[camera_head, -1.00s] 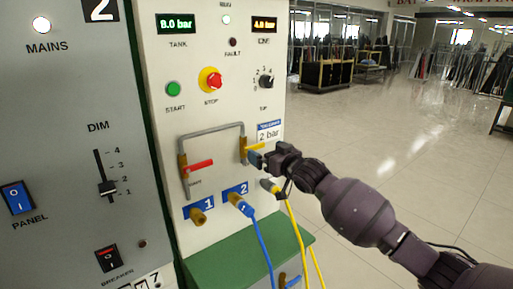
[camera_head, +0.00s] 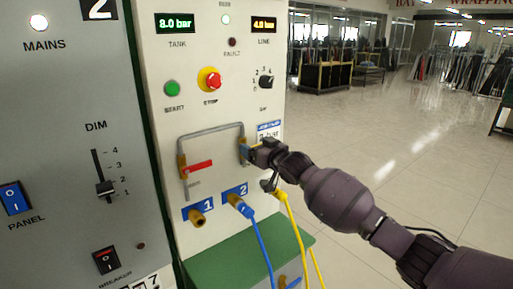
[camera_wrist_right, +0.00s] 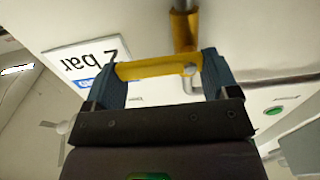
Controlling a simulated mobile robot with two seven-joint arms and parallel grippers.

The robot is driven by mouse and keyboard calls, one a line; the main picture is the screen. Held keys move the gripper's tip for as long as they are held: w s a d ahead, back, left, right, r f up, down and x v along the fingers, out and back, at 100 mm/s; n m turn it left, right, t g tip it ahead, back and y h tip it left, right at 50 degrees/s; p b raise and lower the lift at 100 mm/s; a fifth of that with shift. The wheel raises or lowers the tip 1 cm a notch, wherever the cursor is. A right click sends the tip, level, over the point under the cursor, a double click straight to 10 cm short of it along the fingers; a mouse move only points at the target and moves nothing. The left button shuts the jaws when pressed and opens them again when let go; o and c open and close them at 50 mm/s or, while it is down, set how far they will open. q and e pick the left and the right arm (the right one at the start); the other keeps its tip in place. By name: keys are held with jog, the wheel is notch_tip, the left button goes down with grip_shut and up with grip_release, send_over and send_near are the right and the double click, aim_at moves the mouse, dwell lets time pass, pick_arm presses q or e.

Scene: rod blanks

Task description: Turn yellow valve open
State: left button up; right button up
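The yellow valve sits on the right leg of the grey pipe (camera_head: 212,130) on the white panel. Its yellow lever (camera_wrist_right: 155,68) runs crosswise in the right wrist view, away from the brass pipe fitting (camera_wrist_right: 184,28). My right gripper (camera_head: 248,151) is at this valve and hides most of the lever in the head view. In the wrist view the right gripper's blue fingers (camera_wrist_right: 163,75) stand wide apart, one near each end of the lever. Whether they touch it is unclear. My left gripper is not in view.
A red lever (camera_head: 198,168) sits on the pipe's left leg. Below are port 1 (camera_head: 197,216), a blue hose (camera_head: 262,240) at port 2 and a yellow hose (camera_head: 292,225). The red stop button (camera_head: 210,79) is above. Open floor lies right.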

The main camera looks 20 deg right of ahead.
jog(key=shift+c, duration=1)
